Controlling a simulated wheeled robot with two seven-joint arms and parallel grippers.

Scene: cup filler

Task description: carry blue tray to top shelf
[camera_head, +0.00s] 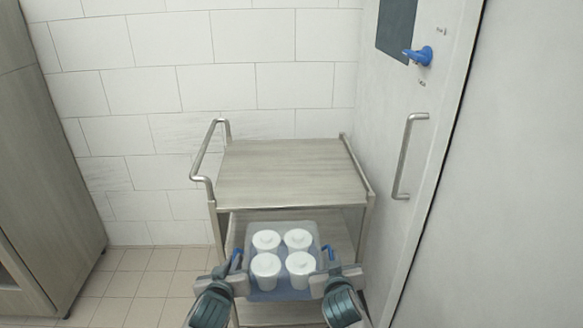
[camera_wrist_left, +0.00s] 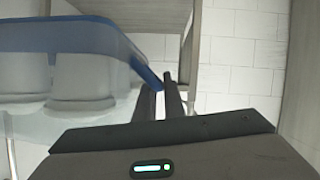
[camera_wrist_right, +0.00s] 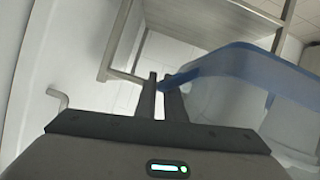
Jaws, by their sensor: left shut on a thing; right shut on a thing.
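The blue tray (camera_head: 283,230) is a translucent tub with several white lidded cups (camera_head: 266,241) standing in it. It is held in front of the cart, and in the head view it overlaps the lower shelf. My left gripper (camera_head: 236,264) is shut on the tray's left side; the left wrist view shows its fingers (camera_wrist_left: 165,95) at the blue rim (camera_wrist_left: 75,33). My right gripper (camera_head: 329,262) is shut on the tray's right side, with its fingers (camera_wrist_right: 163,95) at the rim (camera_wrist_right: 255,62). The cart's top shelf (camera_head: 285,172) is empty and lies beyond the tray.
The cart has a metal handle (camera_head: 205,160) at its left and a lower shelf (camera_head: 325,235). A white door (camera_head: 425,150) with a grey handle (camera_head: 408,155) stands close on the right. A wooden cabinet (camera_head: 45,180) is at the left. Tiled floor (camera_head: 145,272) is clear between cabinet and cart.

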